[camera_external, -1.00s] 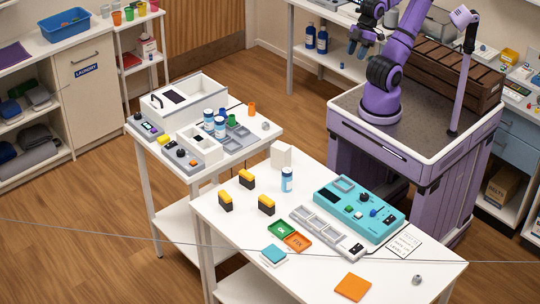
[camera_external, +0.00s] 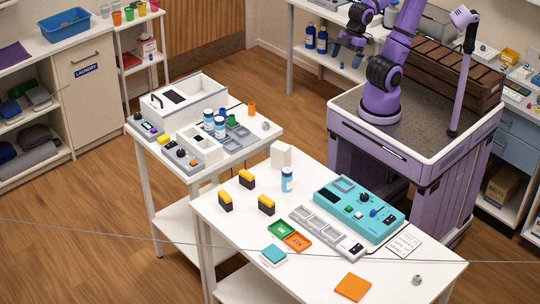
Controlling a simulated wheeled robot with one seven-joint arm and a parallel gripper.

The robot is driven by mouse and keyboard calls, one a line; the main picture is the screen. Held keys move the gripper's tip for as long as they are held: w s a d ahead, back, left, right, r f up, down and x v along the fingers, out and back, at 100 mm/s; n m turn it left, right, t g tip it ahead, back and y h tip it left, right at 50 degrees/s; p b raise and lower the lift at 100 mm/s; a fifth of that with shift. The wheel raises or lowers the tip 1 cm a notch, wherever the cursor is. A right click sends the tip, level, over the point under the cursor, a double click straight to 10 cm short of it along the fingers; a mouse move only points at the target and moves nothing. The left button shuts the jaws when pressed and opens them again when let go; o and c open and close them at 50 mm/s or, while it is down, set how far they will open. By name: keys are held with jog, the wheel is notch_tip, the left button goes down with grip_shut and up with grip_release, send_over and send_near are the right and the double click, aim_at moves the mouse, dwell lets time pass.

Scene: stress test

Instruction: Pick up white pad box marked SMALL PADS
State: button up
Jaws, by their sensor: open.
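My gripper (camera_external: 350,50) is open and empty, high at the top centre, pointing down, well behind and above the front table.
The front table also holds a teal device (camera_external: 358,208), a grey compartment tray (camera_external: 327,234), several black-and-yellow blocks (camera_external: 246,179), and green and orange trays (camera_external: 297,241). A second white table (camera_external: 262,143) holds bottles and devices. A thin cable crosses the foreground.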

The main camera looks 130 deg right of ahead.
jog(key=w+d+f+g, duration=0.1)
jog(key=w+d+f, duration=0.2)
jog(key=w+f, duration=0.35)
jog(key=n+g, duration=0.2)
jog(key=g, duration=0.2)
send_over(281, 145)
jog(key=f, duration=1.7)
jog(key=w+f, duration=0.1)
jog(key=f, duration=0.7)
jog(key=shift+a+f, duration=0.15)
jog(key=shift+f, duration=0.2)
notch_tip(281, 145, down, 6)
jog(key=f, duration=0.2)
jog(key=s+f, duration=0.1)
jog(key=shift+f, duration=1.05)
jog(key=shift+w, duration=0.1)
